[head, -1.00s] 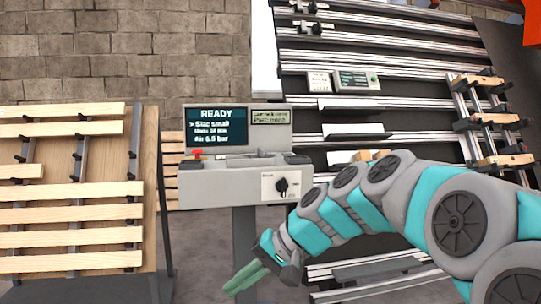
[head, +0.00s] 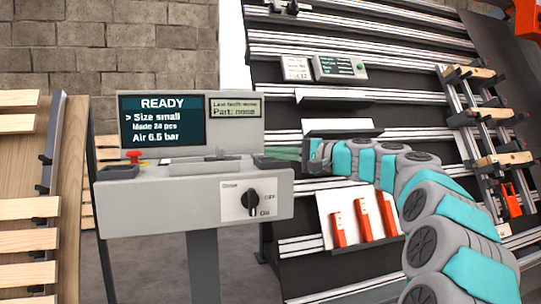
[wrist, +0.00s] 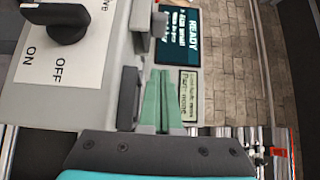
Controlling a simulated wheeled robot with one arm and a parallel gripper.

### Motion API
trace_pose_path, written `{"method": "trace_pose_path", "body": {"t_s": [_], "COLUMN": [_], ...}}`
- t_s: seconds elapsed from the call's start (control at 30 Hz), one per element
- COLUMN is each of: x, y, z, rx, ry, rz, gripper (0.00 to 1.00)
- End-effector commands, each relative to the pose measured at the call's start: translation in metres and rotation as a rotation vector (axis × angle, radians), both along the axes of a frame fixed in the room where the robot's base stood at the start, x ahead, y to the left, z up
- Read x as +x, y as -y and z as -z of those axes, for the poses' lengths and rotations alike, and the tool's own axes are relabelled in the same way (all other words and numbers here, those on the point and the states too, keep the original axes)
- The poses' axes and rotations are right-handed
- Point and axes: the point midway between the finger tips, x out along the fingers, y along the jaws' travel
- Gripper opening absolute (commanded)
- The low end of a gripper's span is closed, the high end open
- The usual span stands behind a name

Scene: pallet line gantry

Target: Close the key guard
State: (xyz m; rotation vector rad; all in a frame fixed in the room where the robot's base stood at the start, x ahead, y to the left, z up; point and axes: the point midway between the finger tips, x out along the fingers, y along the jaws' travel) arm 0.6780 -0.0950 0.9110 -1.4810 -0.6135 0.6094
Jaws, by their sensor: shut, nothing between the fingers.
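The grey control console (head: 150,205) stands left of centre in the head view. A light grey flap (head: 190,157), which looks like the key guard, stands raised along the back of its top, under the screen. Its exact angle is hard to tell. My gripper (head: 276,153) is shut and empty at the console's right end, just behind a dark block (head: 275,164). In the wrist view my green fingers (wrist: 165,78) lie together between the dark block (wrist: 128,97) and the screen side. Whether they touch anything is unclear.
The screen (head: 162,121) reads READY. A red button (head: 134,154) sits on the console's left top, and a black rotary switch (head: 251,202) on its front. A slatted rack (head: 400,125) with clamps stands behind my arm. Wooden slats (head: 25,208) stand at left.

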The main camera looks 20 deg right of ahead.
Motion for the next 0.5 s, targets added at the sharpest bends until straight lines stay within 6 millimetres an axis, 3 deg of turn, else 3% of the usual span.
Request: {"method": "trace_pose_path", "body": {"t_s": [0.37, 0.5], "x": [0.053, 0.051], "y": [-0.054, -0.075], "z": [0.003, 0.003], "rx": [-0.004, -0.004], "ry": [-0.003, -0.003], "rz": [-0.004, -0.003], "gripper": [0.00, 0.00]}}
